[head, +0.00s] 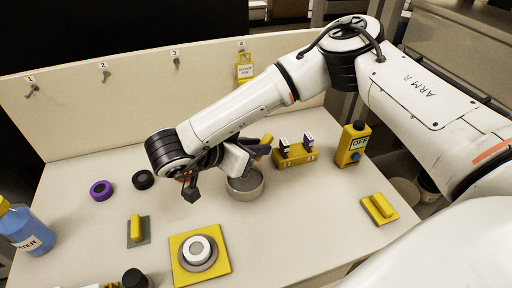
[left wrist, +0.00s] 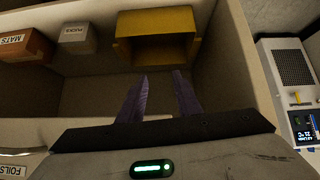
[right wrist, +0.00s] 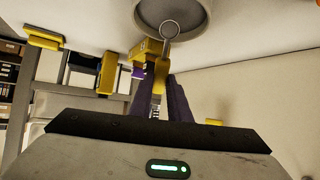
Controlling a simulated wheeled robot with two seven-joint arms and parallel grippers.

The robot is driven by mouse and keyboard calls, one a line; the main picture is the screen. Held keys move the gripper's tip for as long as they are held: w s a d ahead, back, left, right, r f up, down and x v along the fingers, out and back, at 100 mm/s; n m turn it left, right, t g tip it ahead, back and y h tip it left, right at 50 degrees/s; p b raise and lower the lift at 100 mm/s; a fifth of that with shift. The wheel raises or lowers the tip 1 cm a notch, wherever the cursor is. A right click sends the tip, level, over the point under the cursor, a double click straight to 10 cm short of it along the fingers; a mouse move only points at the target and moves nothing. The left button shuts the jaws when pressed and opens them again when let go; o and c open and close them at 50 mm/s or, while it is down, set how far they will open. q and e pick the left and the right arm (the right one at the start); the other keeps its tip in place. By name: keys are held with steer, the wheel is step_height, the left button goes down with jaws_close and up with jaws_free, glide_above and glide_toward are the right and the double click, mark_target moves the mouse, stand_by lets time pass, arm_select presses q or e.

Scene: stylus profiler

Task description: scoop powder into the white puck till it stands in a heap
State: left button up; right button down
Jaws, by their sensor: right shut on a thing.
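The white puck (head: 198,248) sits on a grey disc on a yellow square plate (head: 181,274) at the front of the table; its middle looks grey. A round grey dish (head: 257,190) stands behind it to the right, partly hidden by my right arm. It also shows in the right wrist view (right wrist: 203,22). My right gripper (right wrist: 160,92) is shut on a yellow-handled scoop (right wrist: 161,72), whose small ring-shaped end overlaps the dish there. I cannot tell whether the scoop holds powder. My left gripper (left wrist: 160,88) is open and empty above a bin, outside the head view.
A black ring (head: 143,180) and a purple ring (head: 101,190) lie left. Yellow-handled blocks (head: 136,229) (head: 379,207) flank the plate. A blue bottle (head: 28,232) stands left. A yellow holder (left wrist: 157,52) lies in the bin.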

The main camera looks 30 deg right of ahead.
steer(key=shift+r+p, duration=1.5)
steer(key=shift+r, duration=0.95)
